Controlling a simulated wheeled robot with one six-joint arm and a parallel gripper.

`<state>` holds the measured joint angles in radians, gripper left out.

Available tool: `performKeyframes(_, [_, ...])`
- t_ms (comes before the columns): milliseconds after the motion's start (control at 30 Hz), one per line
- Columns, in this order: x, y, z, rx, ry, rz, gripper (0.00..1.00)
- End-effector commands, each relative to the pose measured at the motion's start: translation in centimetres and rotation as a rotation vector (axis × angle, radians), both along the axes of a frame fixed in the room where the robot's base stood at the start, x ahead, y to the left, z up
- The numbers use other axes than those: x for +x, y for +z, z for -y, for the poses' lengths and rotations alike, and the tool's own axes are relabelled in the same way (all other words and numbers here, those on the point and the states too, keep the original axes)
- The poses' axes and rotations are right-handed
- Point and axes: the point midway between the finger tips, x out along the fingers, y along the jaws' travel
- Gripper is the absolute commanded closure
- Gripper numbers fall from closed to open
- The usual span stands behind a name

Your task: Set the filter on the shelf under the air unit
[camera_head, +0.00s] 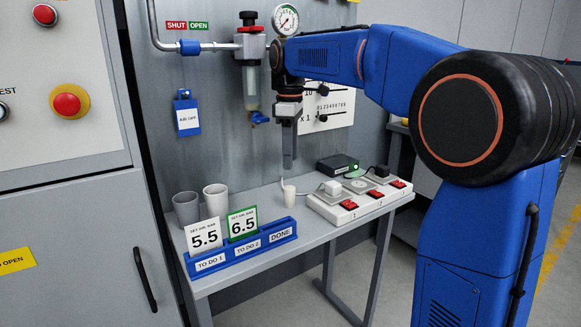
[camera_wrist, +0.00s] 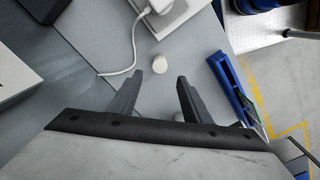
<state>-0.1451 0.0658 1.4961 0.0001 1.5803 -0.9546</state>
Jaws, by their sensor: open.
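A small white cylinder (camera_head: 289,196), which looks like the filter, stands upright on the grey shelf (camera_head: 272,268) under the air unit (camera_head: 252,70).
A blue card rack (camera_head: 243,250) with cards 5.5 and 6.5 stands at the front. A power strip (camera_head: 362,203) with red switches and a black box (camera_head: 337,166) are at right. A white cable (camera_wrist: 128,68) runs near the filter.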

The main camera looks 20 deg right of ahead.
Motion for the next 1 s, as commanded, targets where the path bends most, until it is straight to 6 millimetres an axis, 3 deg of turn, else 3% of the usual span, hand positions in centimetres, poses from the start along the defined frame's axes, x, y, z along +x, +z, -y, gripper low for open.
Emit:
performKeyframes(267, [-0.2,0.6,0.1,0.001,-0.006,0.003,0.56])
performKeyframes(433, [-2.4,0.4,0.9,0.005,-0.068,0.028,0.56])
performKeyframes(733, [-11.1,-2.0,3.6,0.033,-0.327,0.122,0.56])
performKeyframes(1000, [-19.1,-6.1,5.6,0.076,-0.568,0.207,0.56])
